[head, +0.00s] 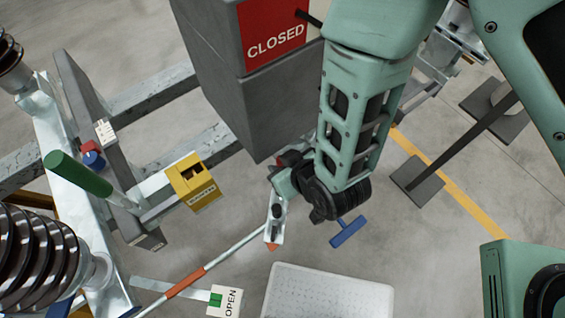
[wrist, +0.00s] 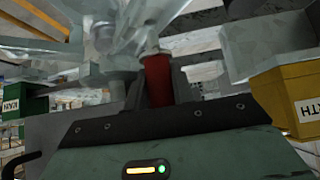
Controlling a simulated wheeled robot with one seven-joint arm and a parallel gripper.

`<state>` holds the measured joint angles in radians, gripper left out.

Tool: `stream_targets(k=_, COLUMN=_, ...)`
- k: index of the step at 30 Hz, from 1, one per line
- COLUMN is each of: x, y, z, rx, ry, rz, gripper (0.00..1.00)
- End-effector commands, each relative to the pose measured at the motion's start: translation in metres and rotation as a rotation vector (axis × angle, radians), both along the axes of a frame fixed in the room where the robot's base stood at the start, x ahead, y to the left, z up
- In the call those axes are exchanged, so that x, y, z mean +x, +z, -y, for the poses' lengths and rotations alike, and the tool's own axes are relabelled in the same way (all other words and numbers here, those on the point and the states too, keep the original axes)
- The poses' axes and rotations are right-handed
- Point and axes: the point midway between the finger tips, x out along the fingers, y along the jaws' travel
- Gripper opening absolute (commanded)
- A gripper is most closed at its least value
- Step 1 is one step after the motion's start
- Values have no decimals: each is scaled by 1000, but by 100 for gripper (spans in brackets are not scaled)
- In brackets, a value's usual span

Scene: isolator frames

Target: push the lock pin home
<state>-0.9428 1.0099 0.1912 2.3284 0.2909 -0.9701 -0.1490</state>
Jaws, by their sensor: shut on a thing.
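In the wrist view, a red cylinder (wrist: 157,80) stands upright just beyond the dark front edge of my gripper (wrist: 157,104), between pale metal parts. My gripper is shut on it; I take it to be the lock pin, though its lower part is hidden. In the head view my gripper (head: 284,182) is low in front of the grey cabinet (head: 220,125), at the end of the bent arm. A little red (head: 290,158) shows behind it there. Whether the pin is seated cannot be seen.
A yellow box (head: 194,185) and a green handle (head: 77,173) stand left on the frame. A striped pole (head: 187,282) slants below. An OPEN sign (head: 225,301) and pale tray (head: 325,292) are at the bottom. A blue T-handle (head: 348,232) shows below my wrist.

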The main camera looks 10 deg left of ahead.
Motion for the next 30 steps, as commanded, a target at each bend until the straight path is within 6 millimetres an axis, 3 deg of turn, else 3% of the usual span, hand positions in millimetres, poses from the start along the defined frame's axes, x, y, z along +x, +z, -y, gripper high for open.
stream_targets(k=30, x=0, y=-21, z=0, rx=1, ry=0, rz=1, gripper=0)
